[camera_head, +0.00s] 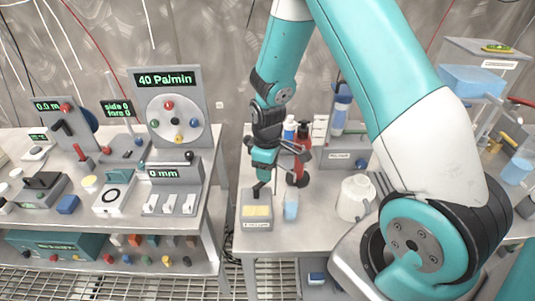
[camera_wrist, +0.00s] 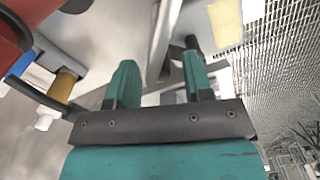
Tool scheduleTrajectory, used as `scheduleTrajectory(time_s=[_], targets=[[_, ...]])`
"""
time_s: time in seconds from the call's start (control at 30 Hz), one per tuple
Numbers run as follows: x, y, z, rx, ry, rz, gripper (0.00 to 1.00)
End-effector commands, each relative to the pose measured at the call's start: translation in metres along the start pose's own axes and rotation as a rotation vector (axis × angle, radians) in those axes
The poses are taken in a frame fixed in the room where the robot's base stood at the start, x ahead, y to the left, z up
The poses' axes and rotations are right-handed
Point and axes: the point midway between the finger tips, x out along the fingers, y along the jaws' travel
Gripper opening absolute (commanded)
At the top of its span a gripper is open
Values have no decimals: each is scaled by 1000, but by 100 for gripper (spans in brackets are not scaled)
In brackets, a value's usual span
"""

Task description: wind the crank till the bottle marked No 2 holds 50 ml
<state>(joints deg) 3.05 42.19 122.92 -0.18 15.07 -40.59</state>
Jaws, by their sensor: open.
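My gripper (camera_head: 263,170) hangs low over the middle table; in the wrist view (camera_wrist: 160,78) its two teal fingers stand apart with nothing clasped between them. A grey bar (camera_wrist: 163,40) runs between and beyond the fingers in that view. A black knob (camera_wrist: 192,43) shows by the right fingertip, perhaps the crank's grip; contact cannot be told. In the head view a dark upright piece (camera_head: 257,189) stands above a grey box with a yellow panel (camera_head: 257,211). A small bluish clear vessel (camera_head: 291,207) stands right of the box. No marking No 2 or fill level is readable.
A red device (camera_head: 297,170) stands close behind the gripper. A white jug (camera_head: 355,198) is to the right. A bench with dials and a grey gauge panel (camera_head: 170,108) stands left, across a gap. My upper arm hides much of the right side.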

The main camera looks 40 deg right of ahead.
Motion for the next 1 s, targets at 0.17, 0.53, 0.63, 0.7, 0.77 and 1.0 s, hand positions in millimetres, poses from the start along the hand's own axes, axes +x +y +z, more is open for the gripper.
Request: scheduleTrajectory(time_s=[0.17,0.53,0.63,0.7,0.77,1.0], targets=[[-25,1,-1,0,5,5,46],[-119,1,-1,0,7,6,46],[-140,1,0,0,6,5,46],[-151,1,0,0,5,4,46],[-159,0,0,0,4,3,46],[-171,0,0,0,1,1,46]])
